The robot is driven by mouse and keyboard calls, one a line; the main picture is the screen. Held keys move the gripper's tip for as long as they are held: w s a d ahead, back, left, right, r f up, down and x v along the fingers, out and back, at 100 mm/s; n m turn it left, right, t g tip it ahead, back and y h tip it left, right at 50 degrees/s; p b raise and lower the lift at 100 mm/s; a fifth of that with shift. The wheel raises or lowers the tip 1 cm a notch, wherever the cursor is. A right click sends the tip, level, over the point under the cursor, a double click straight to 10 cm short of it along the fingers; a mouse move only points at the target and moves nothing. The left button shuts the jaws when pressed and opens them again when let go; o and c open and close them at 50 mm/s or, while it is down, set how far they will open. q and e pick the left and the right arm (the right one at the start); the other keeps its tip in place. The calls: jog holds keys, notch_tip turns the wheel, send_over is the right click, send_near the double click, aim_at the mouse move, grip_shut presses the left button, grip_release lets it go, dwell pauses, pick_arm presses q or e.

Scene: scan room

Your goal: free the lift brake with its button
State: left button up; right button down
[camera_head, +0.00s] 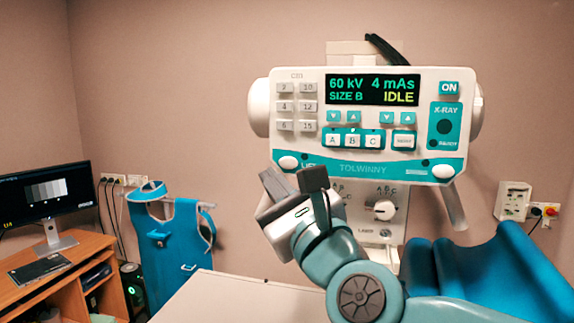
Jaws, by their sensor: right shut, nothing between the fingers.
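The white and teal X-ray head (262,105) hangs on the wall column, with a lit display. An oval white button (288,163) sits at the lower left of its front, beside a partly hidden label that seems to begin "LI". A similar white button (443,172) is at the lower right. My right gripper (294,182) is shut and empty, just below the left button in the picture. Its dark fingers overlap the head's lower edge. I cannot tell whether it touches the head. My left gripper is not in view.
A pale tabletop (235,298) lies below. A blue padded piece (500,275) is at right. A blue apron (170,250) and a desk (60,275) with a monitor (45,205) stand at left.

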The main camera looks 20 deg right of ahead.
aim_at(288, 163)
jog(key=w+d+b, duration=0.1)
jog(key=w, duration=0.1)
jog(key=w+d+b, duration=0.1)
jog(key=w+d, duration=0.1)
jog(key=w+d+b, duration=0.1)
jog(key=w, duration=0.1)
jog(key=shift+w+d+b, duration=0.2)
jog(key=shift+w+b, duration=0.15)
jog(key=shift+w, duration=0.05)
jog(key=shift+a, duration=0.1)
jog(key=shift+s, duration=0.15)
dwell(0.4)
dwell(0.4)
